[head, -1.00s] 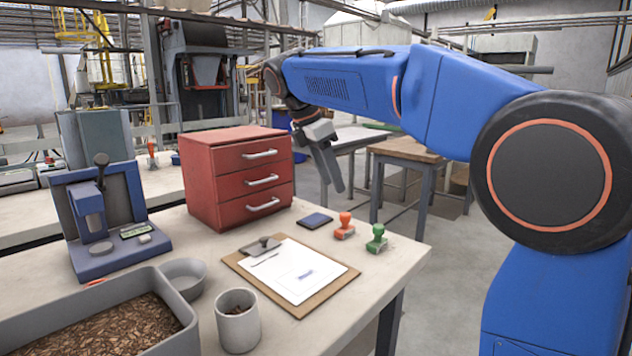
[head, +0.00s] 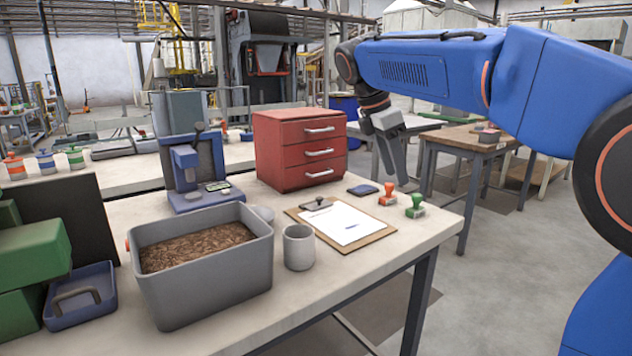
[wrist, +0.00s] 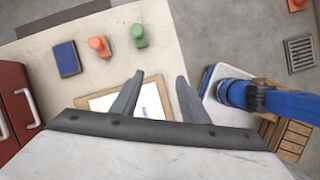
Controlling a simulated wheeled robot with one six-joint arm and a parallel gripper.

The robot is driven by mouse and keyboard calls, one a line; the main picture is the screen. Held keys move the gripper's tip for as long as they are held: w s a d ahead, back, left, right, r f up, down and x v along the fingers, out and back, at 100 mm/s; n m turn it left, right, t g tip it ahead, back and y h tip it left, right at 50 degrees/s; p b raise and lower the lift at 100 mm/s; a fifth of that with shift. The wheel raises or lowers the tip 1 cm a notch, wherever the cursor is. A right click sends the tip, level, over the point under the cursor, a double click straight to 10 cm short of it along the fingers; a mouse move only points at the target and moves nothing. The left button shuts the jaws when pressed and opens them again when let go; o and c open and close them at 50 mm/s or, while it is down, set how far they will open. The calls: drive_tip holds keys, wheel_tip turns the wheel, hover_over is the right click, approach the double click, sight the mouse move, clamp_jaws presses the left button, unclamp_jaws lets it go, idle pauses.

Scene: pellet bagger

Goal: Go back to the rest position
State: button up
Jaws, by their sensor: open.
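My gripper (head: 400,168) hangs at the end of my blue arm, beyond the red drawer unit's right side and near the two stamps in the head view. In the wrist view its two fingers (wrist: 160,78) are spread apart with nothing between them. The orange stamp (head: 388,195) and green stamp (head: 415,207) stand upright on the table, apart from the gripper. The clipboard (head: 381,236) with a marked white sheet (head: 340,222) lies in front of them. In the wrist view the fingers partly cover the clipboard (wrist: 85,103).
The table (head: 322,290) also holds a grey bin (head: 205,285) of brown pellets, a grey cup (head: 298,248), a blue press (head: 188,165), a red drawer unit (head: 285,150) and a dark blue pad (head: 362,190). A green machine (head: 32,255) stands at left. Floor at right is open.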

drive_tip(key=s+d+f+m+y, duration=0.1)
drive_tip(key=s+d+f+m, duration=0.2)
drive_tip(key=s, duration=0.3)
drive_tip(key=s+d+f+m+t+y, duration=0.1)
drive_tip(key=s+d+f+m, duration=0.2)
drive_tip(key=s+f+m, duration=0.15)
drive_tip(key=s+d+f+m+y, duration=0.1)
drive_tip(key=s+d+f+m, duration=0.2)
drive_tip(key=s, duration=0.4)
drive_tip(key=s+d+f+m+t+y, duration=0.1)
drive_tip(key=s+f+m+t, duration=0.1)
drive_tip(key=s+f+m, duration=0.8)
drive_tip(key=s+f, duration=0.4)
drive_tip(key=f, duration=0.1)
drive_tip(key=shift+d+t, duration=0.3)
drive_tip(key=shift+d, duration=0.1)
drive_tip(key=shift+f, duration=0.1)
